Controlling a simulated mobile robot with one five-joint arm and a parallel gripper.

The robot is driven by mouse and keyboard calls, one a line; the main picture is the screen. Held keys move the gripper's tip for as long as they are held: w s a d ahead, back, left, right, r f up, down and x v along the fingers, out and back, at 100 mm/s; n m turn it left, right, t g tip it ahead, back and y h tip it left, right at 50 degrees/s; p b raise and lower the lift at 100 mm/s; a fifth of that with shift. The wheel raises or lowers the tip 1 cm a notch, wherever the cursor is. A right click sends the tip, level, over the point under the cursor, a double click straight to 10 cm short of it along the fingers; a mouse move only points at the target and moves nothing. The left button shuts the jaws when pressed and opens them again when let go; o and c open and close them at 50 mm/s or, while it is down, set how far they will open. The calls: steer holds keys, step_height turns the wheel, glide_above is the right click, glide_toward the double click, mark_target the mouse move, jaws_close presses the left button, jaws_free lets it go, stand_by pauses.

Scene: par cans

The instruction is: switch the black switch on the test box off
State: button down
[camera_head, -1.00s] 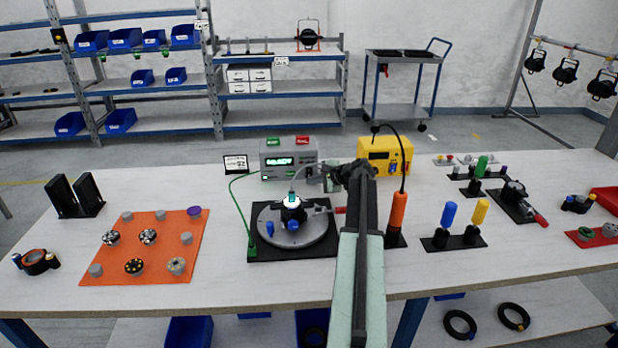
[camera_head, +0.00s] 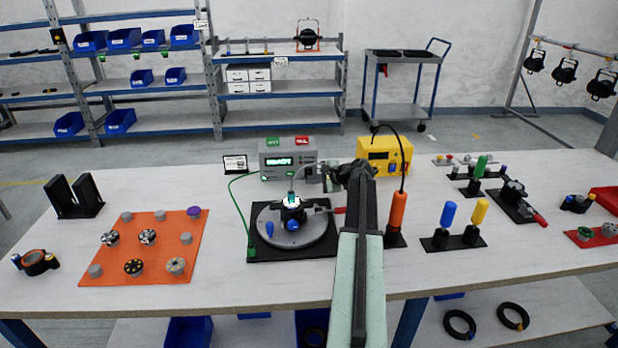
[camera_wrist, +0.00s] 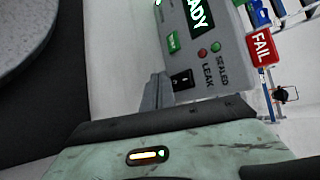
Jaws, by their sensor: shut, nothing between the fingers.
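The grey test box (camera_head: 290,172) stands at the back middle of the bench, its display lit green with READY. In the wrist view the box (camera_wrist: 232,80) appears tilted, with red and green lights on its front panel. The black switch (camera_wrist: 182,80) is low on that panel, near the panel's edge; I cannot tell its position for certain. My gripper (camera_wrist: 158,84) is shut and empty, its fingertips just beside the switch. Whether they touch it is unclear. In the head view my gripper (camera_head: 329,180) is at the right end of the box, and the switch is not discernible there.
A round fixture (camera_head: 325,235) on a black plate stands in front of the box, close to my arm. A yellow case (camera_head: 375,170) is just to the right, with an orange-handled tool (camera_head: 398,212) on a cable. An orange mat (camera_head: 150,250) with several parts lies left.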

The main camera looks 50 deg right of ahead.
steer(key=shift+w+d, duration=0.1)
stand_by(0.4)
steer(key=shift+w+d, duration=0.15)
steer(key=shift+w, duration=0.1)
steer(key=shift+w+d+f, duration=0.1)
steer(key=shift+w+d, duration=0.1)
steer(key=shift+w, duration=0.05)
stand_by(0.6)
stand_by(0.3)
steer(key=shift+s+a, duration=0.45)
steer(key=shift+s, duration=0.15)
steer(key=shift+s+a+r+p, duration=0.2)
steer(key=shift+s+a+r, duration=0.05)
steer(key=shift+s+a, duration=0.65)
steer(key=shift+s+a+r+p, duration=0.2)
steer(key=shift+s+a, duration=0.55)
steer(key=shift+s, duration=0.25)
